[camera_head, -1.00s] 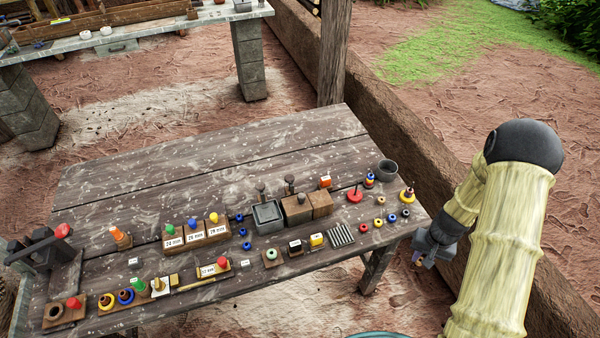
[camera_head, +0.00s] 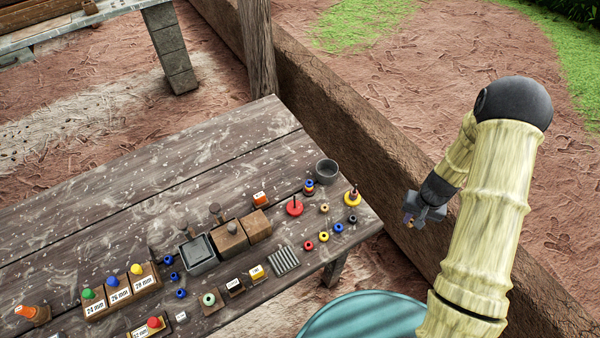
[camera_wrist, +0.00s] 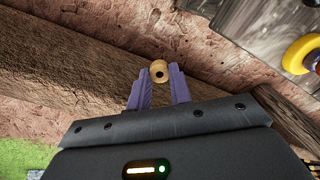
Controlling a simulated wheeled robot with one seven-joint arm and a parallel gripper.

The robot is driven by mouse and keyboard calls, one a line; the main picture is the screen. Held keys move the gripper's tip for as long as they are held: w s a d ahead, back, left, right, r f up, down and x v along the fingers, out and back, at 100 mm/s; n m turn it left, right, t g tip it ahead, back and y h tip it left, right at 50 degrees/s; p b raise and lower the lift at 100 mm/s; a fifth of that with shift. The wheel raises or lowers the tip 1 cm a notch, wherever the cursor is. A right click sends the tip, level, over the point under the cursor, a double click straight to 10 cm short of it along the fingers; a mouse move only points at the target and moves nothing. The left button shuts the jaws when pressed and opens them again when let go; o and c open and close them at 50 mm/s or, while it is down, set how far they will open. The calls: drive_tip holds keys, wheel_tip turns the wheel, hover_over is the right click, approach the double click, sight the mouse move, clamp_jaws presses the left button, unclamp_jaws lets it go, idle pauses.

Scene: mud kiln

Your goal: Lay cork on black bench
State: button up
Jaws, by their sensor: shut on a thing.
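The cork (camera_wrist: 158,72) shows in the wrist view as a small tan cylinder with a dark hole in its end. It sits between the purple fingertips of my gripper (camera_wrist: 158,85), which is shut on it. In the head view my gripper (camera_head: 409,221) hangs right of the dark weathered plank bench (camera_head: 130,190), apart from it, with the cork hardly visible. This bench looks dark brown-grey with pale flecks; I cannot tell whether it is the black bench. A second, grey bench (camera_head: 110,14) shows only partly at the top left.
The dark bench's near and right parts hold several rings, labelled blocks, a grey cup (camera_head: 327,171) and a ridged grey plate (camera_head: 284,261). Its far left planks are bare. A teal round thing (camera_head: 365,318) stands at the bottom. A low mud wall (camera_head: 340,130) runs behind.

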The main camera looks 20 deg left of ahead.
drive_tip(key=shift+w, duration=0.3)
drive_tip(key=shift+s+r, duration=0.1)
drive_tip(key=shift+s, duration=0.1)
drive_tip(key=s+a+r+n+b, duration=0.2)
drive_tip(key=a+r+n, duration=0.2)
drive_tip(key=a+r, duration=0.6)
drive_tip(key=a, duration=0.3)
drive_tip(key=shift+r+n+b, duration=0.3)
drive_tip(key=shift+r+b, duration=0.05)
drive_tip(key=shift+r, duration=0.05)
drive_tip(key=shift+a, duration=0.1)
wheel_tip(320, 180, down, 6)
drive_tip(key=shift+w+f, duration=0.1)
drive_tip(key=shift+f, duration=0.05)
